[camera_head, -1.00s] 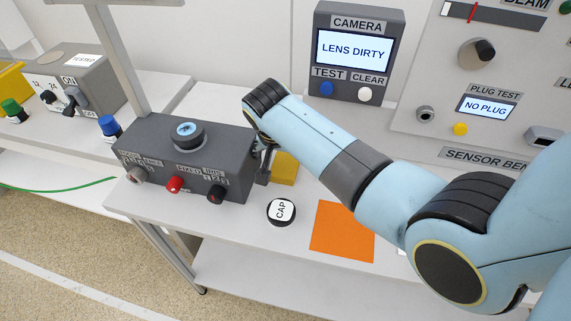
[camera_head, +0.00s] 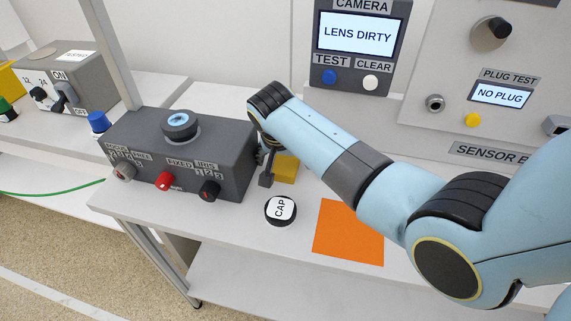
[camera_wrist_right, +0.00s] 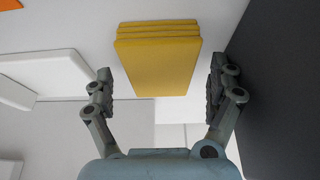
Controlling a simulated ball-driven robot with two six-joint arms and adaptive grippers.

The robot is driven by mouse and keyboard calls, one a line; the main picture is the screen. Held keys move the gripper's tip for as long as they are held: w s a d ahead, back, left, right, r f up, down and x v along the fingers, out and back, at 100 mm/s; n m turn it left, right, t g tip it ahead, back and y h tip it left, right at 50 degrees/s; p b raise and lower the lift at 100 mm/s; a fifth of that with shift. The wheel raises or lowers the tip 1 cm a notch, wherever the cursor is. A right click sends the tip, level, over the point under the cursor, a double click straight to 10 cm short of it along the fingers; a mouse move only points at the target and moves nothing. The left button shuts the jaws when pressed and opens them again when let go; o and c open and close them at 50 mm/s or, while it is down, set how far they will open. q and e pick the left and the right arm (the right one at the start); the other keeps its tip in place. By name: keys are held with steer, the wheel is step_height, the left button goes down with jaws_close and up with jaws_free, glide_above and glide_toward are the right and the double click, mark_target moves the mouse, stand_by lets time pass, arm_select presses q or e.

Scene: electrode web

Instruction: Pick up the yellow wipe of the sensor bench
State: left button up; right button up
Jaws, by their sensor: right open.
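The yellow wipe (camera_head: 288,170) is a thick, folded-looking block on the white bench, right of the dark grey box and partly hidden by my right gripper in the head view. In the right wrist view the wipe (camera_wrist_right: 157,62) shows several stacked layers, centred between the fingers and beyond the tips. My right gripper (camera_head: 267,168) is open, beside the wipe in the head view. In the wrist view my right gripper (camera_wrist_right: 161,82) has one finger on each side, apart from the wipe. My left gripper is out of view.
The dark grey box (camera_head: 225,150) with knobs stands close to the gripper. A black and white CAP disc (camera_head: 280,210) and an orange sheet (camera_head: 348,232) lie in front. The camera panel (camera_head: 357,60) reads LENS DIRTY. The sensor bench panel (camera_head: 450,105) is behind right.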

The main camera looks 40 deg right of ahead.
steer(key=shift+f, duration=0.25)
stand_by(0.4)
steer(key=shift+a, duration=0.1)
steer(key=c, duration=0.9)
steer(key=shift+s+f, duration=0.1)
steer(key=shift+s, duration=0.05)
steer(key=shift+c, duration=0.9)
